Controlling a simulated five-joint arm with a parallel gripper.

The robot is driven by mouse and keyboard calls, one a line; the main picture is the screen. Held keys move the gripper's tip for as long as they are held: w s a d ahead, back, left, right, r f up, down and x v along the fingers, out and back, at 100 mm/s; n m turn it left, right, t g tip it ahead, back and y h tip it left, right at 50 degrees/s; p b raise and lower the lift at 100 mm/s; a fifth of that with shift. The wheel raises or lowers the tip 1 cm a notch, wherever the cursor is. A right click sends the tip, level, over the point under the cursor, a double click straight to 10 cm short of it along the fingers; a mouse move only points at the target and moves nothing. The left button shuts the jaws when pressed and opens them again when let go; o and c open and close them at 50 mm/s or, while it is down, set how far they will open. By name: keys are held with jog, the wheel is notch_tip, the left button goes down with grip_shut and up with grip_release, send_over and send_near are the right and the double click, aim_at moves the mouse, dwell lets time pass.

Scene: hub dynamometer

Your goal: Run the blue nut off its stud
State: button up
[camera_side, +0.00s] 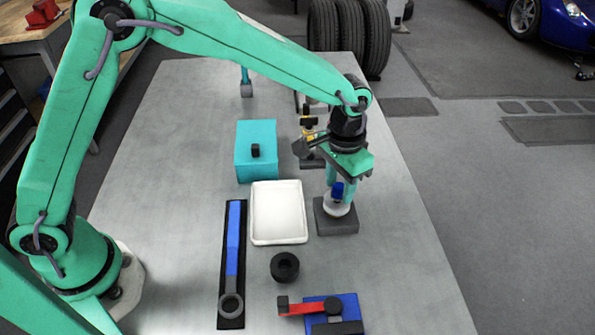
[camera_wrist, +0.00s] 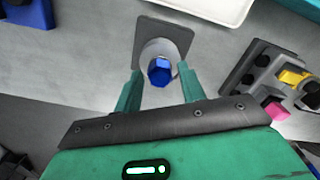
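The blue nut (camera_side: 338,190) sits on top of a pale round hub (camera_side: 337,206) on a dark square base (camera_side: 337,221) at the right of the table. The nut also shows in the wrist view (camera_wrist: 159,72), at upper centre. The stud itself is hidden. My gripper (camera_side: 339,181) points down over the nut. In the wrist view its two green fingers (camera_wrist: 159,78) stand apart, one on each side of the nut, with visible gaps. The gripper is open and empty. I cannot tell exactly how high the fingertips are relative to the nut.
A white tray (camera_side: 279,239) lies left of the base. Behind it is a teal box (camera_side: 257,168) with a black knob. A dark fixture with yellow parts (camera_wrist: 294,77) stands close by.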

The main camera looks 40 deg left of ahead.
jog(key=m, duration=0.5)
jog(key=shift+m, duration=0.4)
jog(key=m, duration=1.7)
jog(key=shift+a+m, duration=0.1)
jog(key=shift+m, duration=0.3)
jog(key=shift+c, duration=0.4)
jog(key=shift+s, duration=0.1)
grip_shut()
